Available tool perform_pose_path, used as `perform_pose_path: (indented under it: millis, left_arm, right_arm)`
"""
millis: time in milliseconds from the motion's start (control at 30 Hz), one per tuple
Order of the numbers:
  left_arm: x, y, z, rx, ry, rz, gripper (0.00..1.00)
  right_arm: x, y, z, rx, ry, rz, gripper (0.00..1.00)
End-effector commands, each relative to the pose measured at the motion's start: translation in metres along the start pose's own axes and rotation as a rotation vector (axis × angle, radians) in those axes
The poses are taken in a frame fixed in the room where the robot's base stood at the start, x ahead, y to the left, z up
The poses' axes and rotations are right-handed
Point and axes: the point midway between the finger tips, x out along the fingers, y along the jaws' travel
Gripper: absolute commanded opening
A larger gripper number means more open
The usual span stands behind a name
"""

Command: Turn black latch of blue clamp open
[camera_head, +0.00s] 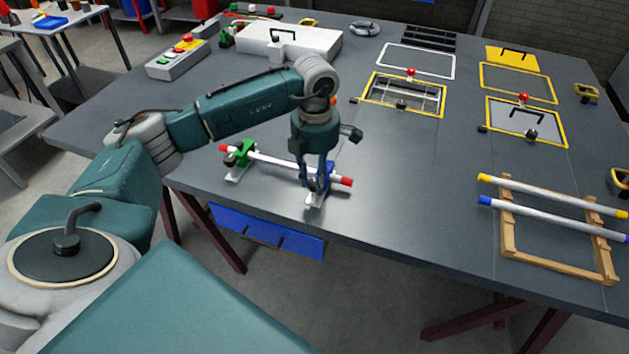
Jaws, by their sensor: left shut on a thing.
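The blue clamp (323,184) sits on a small white stand near the front edge of the table, around the right end of a white bar (277,163) with red tips. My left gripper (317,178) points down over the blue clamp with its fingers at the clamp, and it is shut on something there. The fingers hide most of the clamp, and I cannot make out the black latch or its angle. A green clamp (241,153) holds the left end of the bar on its own stand. My right gripper is not in view.
The grey table (400,185) is clear right of the clamp. A wooden rack (555,262) with two tubes lies at the right. Framed openings (402,94) lie behind. A white case (290,42) and a button box (178,60) stand at the back left. Blue drawers (268,232) hang below the edge.

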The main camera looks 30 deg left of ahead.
Motion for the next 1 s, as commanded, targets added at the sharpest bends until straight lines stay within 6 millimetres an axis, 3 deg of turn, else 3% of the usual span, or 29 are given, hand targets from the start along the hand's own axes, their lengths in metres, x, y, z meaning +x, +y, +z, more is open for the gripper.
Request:
perform_pose_path:
  millis: [1000]
  left_arm:
    - [-0.004, 0.003, 0.003, -0.906, -0.015, -0.001, 0.01]
  right_arm:
    - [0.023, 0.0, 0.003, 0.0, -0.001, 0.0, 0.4]
